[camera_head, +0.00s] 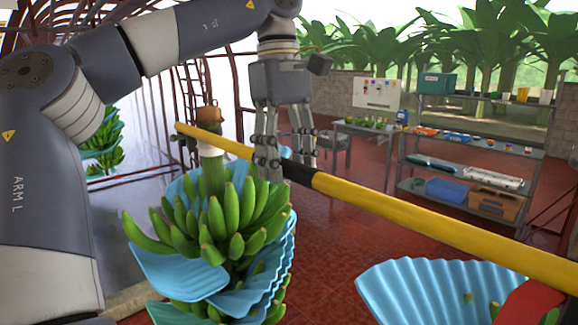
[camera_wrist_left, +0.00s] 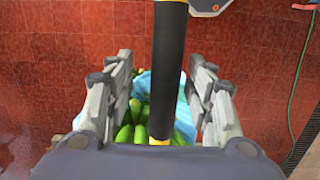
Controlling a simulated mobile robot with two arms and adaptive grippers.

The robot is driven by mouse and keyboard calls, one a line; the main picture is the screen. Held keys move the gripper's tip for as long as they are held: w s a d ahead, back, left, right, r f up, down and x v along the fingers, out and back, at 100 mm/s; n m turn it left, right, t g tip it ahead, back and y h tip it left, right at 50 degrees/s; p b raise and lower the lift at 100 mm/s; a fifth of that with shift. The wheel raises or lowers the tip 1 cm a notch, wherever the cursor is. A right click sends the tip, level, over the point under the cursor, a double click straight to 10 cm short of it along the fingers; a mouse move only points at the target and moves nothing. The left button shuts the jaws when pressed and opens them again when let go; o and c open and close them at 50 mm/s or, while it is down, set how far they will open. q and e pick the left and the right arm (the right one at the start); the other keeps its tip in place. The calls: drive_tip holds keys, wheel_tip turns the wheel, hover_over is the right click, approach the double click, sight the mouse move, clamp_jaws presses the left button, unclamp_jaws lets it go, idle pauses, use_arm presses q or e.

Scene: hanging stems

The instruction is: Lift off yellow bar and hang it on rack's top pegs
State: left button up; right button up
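The yellow bar (camera_head: 420,222) has a black sleeve (camera_head: 298,173) and runs from behind a banana stem down to the right edge of the head view. My left gripper (camera_head: 288,162) points down over the bar at the sleeve. In the left wrist view, the black part of the bar (camera_wrist_left: 169,70) passes between the spread fingers of the gripper (camera_wrist_left: 158,65), with gaps on both sides. The fingers are open. My right gripper is not in view. I cannot make out the rack's pegs.
A banana bunch (camera_head: 215,220) with blue sheets (camera_head: 180,272) hangs close below the gripper. Another blue sheet (camera_head: 440,290) is at the lower right. Grey shelving (camera_head: 470,140) and a table (camera_head: 365,128) stand farther back. The red floor (camera_head: 330,240) between is clear.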

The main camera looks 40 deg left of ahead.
use_arm(q)
drive_tip(key=shift+s+f, duration=0.15)
drive_tip(key=shift+f, duration=0.8)
drive_tip(key=shift+s+f, duration=0.1)
drive_tip(key=shift+f, duration=0.25)
drive_tip(key=shift+d, duration=0.1)
drive_tip(key=c, duration=0.8)
clamp_jaws()
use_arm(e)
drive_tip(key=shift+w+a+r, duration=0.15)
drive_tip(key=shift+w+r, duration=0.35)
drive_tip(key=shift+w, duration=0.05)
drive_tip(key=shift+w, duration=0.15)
